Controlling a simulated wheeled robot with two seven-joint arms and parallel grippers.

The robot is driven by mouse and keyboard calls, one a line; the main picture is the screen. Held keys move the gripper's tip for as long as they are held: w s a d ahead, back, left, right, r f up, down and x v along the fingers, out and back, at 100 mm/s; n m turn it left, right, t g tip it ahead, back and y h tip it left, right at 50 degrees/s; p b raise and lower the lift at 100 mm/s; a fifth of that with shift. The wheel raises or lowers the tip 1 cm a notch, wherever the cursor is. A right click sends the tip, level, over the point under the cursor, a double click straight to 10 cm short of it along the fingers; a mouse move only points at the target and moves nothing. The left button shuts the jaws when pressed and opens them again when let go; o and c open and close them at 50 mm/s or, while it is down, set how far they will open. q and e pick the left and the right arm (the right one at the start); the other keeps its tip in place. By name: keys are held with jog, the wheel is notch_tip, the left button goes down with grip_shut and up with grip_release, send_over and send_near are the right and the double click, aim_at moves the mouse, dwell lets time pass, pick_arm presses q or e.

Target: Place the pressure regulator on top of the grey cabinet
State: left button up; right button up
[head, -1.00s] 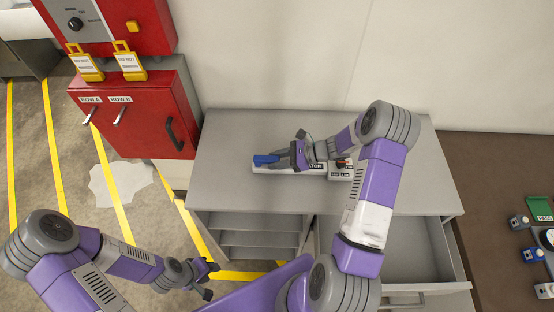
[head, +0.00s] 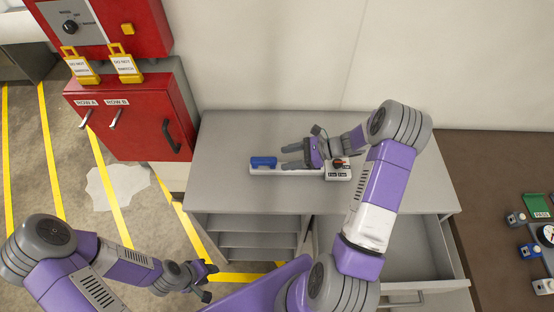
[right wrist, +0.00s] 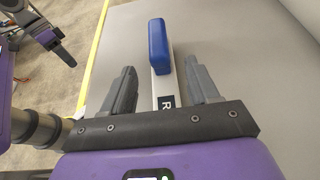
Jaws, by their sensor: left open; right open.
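The grey cabinet (head: 235,135) stands against the wall with its top in view. I cannot tell which part is the pressure regulator. My right gripper (head: 285,157) is open, low over the strip, apart from the blue block. In the right wrist view the blue block (right wrist: 158,46) shows ahead between the open fingers. My left gripper (head: 210,282) is open and empty, left of the cabinet.
The cabinet's drawer (head: 410,250) stands open at the right, and open shelves (head: 250,238) show at the left. A red switch box (head: 130,115) stands to the left. A brown table (head: 490,200) with several small devices is at the right. The cabinet top is otherwise clear.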

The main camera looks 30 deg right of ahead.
jog(key=v, duration=0.6)
jog(key=shift+s+d+r, duration=0.1)
jog(key=shift+s+d, duration=0.05)
